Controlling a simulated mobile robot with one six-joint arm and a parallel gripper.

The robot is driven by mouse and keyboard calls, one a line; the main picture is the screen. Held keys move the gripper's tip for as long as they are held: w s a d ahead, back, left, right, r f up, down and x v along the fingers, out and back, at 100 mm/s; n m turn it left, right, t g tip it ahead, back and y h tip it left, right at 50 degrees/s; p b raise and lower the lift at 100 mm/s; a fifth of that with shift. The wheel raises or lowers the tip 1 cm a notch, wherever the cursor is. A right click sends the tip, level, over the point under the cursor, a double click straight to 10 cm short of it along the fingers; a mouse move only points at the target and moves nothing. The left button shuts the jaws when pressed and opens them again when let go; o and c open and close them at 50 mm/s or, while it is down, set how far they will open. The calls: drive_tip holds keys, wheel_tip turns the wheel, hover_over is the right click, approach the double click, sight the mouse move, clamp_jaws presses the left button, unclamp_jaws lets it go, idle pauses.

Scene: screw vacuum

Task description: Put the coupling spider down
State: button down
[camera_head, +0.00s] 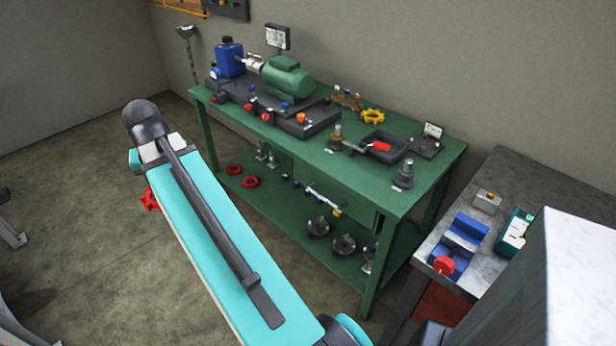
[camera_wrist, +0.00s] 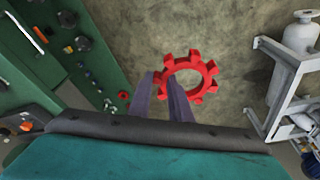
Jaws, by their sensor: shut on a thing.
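The coupling spider (camera_wrist: 211,79), a red toothed ring, is at the fingertips of my gripper (camera_wrist: 160,80) in the wrist view, with bare floor behind it. My gripper is shut on its near left edge, and the fingers hide part of that edge. In the head view a red part of the spider (camera_head: 149,200) shows beside the end of my arm, left of the green workbench (camera_head: 275,150) and apart from it. The arm hides the fingers there.
A yellow toothed ring (camera_head: 373,116) lies on the bench top near a black tray (camera_head: 384,147). Two red rings (camera_head: 250,182) lie on the lower shelf. A pump and green motor (camera_head: 287,80) stand at the bench's left. A metal rack (camera_wrist: 285,90) stands right in the wrist view.

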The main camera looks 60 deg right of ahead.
drive_tip(key=s+d+f+m+g+h+b, duration=0.1)
drive_tip(key=s+d+f+m+b, duration=0.2)
drive_tip(key=s+d, duration=0.55)
drive_tip(key=s+d+f+m+g+b, duration=0.1)
drive_tip(key=s+d+m+b, duration=0.2)
drive_tip(key=s+d+m, duration=0.5)
drive_tip(key=s+d+f+m+g+b, duration=0.1)
drive_tip(key=s+d+m+b, duration=0.1)
drive_tip(key=s+d, duration=0.3)
drive_tip(key=s+d+f+m+g+b, duration=0.1)
drive_tip(key=s+d+f+m+b, duration=0.1)
drive_tip(key=s, duration=1)
drive_tip(key=d+m+b, duration=0.1)
drive_tip(key=d+m, duration=0.1)
drive_tip(key=d, duration=0.1)
drive_tip(key=shift+s+d, duration=0.25)
drive_tip(key=shift+d, duration=0.15)
drive_tip(key=shift+d+r+p, duration=0.2)
drive_tip(key=shift+p, duration=0.5)
drive_tip(key=d+p, duration=0.1)
drive_tip(key=p, duration=0.4)
drive_tip(key=shift+d, duration=0.1)
drive_tip(key=d+p, duration=0.1)
drive_tip(key=p, duration=0.5)
drive_tip(key=shift+s+f+p, duration=0.1)
drive_tip(key=shift+f+p, duration=0.05)
drive_tip(key=shift+p, duration=0.25)
